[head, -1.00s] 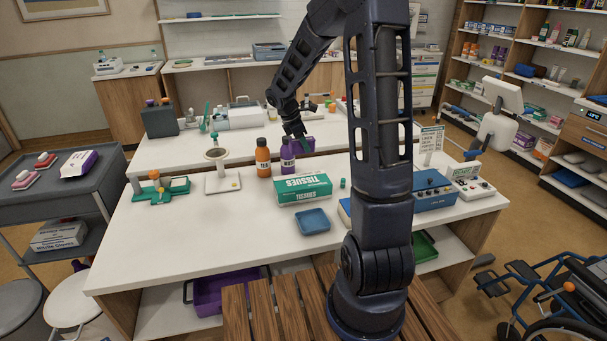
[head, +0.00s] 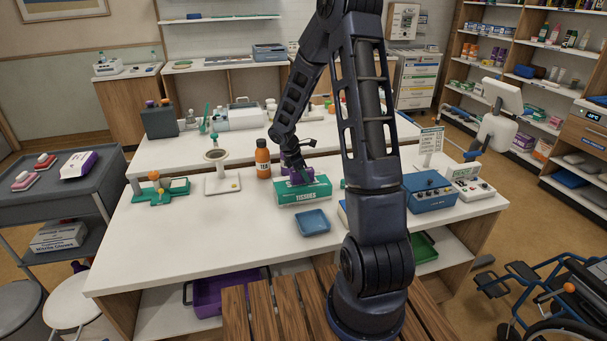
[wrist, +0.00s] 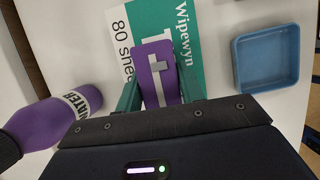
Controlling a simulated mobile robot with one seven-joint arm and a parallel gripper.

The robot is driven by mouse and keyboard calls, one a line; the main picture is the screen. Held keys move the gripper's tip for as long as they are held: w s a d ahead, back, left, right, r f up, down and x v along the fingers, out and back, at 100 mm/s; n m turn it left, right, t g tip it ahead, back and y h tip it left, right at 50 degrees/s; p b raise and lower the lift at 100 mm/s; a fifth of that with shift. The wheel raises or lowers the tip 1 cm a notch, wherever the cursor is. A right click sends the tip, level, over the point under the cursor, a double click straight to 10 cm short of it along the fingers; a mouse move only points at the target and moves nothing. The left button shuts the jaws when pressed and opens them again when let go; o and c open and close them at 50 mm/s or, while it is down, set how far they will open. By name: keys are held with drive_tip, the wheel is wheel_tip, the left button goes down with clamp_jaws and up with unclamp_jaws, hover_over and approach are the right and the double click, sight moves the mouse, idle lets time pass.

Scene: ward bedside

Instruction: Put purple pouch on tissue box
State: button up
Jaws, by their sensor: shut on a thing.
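My gripper (head: 298,179) is over the tissue box, shut on the purple pouch. In the wrist view the purple pouch (wrist: 158,70), with a grey clasp, lies between the two green fingers of my gripper (wrist: 161,90). The green and white tissue box (head: 303,193) stands on the near white counter. In the wrist view the box (wrist: 207,55) shows beneath and around the pouch. The pouch is over the box top; I cannot tell whether it touches it. In the head view my gripper mostly hides the pouch.
A purple water bottle (wrist: 62,115) stands close to the left of my gripper. An orange bottle (head: 263,160) is left of the box. A blue tray (head: 312,222) lies in front of it. The counter's front left is clear.

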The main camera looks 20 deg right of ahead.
drive_tip(key=shift+f, duration=0.15)
drive_tip(key=o, duration=1)
drive_tip(key=v, duration=1.2)
drive_tip(key=shift+s+d+r+m+t+y, duration=0.85)
drive_tip(key=shift+s+r+m, duration=2.2)
drive_tip(key=shift+s, duration=2.15)
drive_tip(key=shift+s+d+r+m+t+y, duration=0.9)
drive_tip(key=shift+s+r+m, duration=2.1)
drive_tip(key=shift+s, duration=2.15)
drive_tip(key=shift+s+d+r+m+t+y, duration=0.5)
drive_tip(key=shift+s+d+r+m, duration=0.65)
drive_tip(key=shift+s+r+m, duration=3)
